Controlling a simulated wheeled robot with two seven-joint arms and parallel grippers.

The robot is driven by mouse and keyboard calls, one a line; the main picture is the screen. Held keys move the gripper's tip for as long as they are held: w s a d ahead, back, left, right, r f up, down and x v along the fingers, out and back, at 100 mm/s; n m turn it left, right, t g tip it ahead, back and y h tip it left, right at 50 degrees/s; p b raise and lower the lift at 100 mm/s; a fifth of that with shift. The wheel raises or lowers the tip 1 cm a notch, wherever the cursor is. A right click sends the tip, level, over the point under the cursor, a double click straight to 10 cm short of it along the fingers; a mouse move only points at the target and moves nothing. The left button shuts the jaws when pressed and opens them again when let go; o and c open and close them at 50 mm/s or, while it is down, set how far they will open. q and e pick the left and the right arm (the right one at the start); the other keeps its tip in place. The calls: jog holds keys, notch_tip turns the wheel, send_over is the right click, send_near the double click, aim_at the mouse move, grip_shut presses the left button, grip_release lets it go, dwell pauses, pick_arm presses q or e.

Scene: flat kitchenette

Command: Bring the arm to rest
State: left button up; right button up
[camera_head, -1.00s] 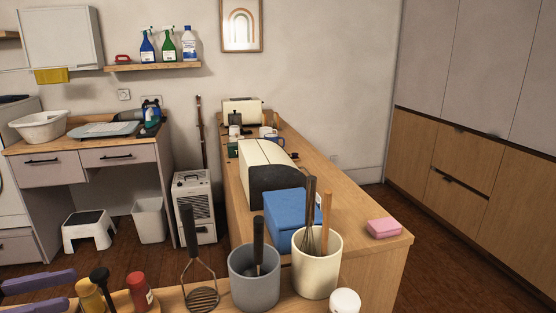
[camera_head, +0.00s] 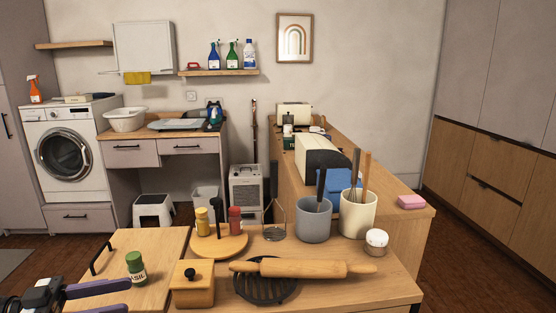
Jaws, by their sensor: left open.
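My left gripper (camera_head: 98,297) shows at the bottom left of the head view. Its two purple fingers are spread apart with nothing between them. It is at the near left edge of the wooden counter (camera_head: 145,246), left of a green-capped spice jar (camera_head: 136,268) and apart from it. My right gripper is not in the head view.
On the counter are a wooden box (camera_head: 192,284), a rolling pin (camera_head: 302,268) on a black trivet (camera_head: 264,288), a round board (camera_head: 219,246) with shakers, a grey utensil pot (camera_head: 313,221), a cream one (camera_head: 357,214) and a small white-lidded jar (camera_head: 376,241).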

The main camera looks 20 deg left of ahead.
pick_arm(q)
jog(key=s+d+f+n+t+y, duration=0.1)
jog(key=d+f+n+y, duration=0.1)
jog(key=d+f, duration=0.35)
jog(key=d+f+n+t+y, duration=0.1)
jog(key=d+f+y, duration=0.1)
jog(key=f, duration=0.6)
jog(key=s+d+f+n+y, duration=0.1)
jog(key=d+f+n+y, duration=0.15)
jog(key=f, duration=0.45)
jog(key=s+d+f+n+g+y, duration=0.3)
jog(key=s+d+f, duration=0.6)
jog(key=d+f, duration=0.3)
jog(key=d+g+y, duration=0.1)
jog(key=d+y, duration=0.1)
jog(key=d, duration=0.1)
jog(key=shift+y, duration=0.35)
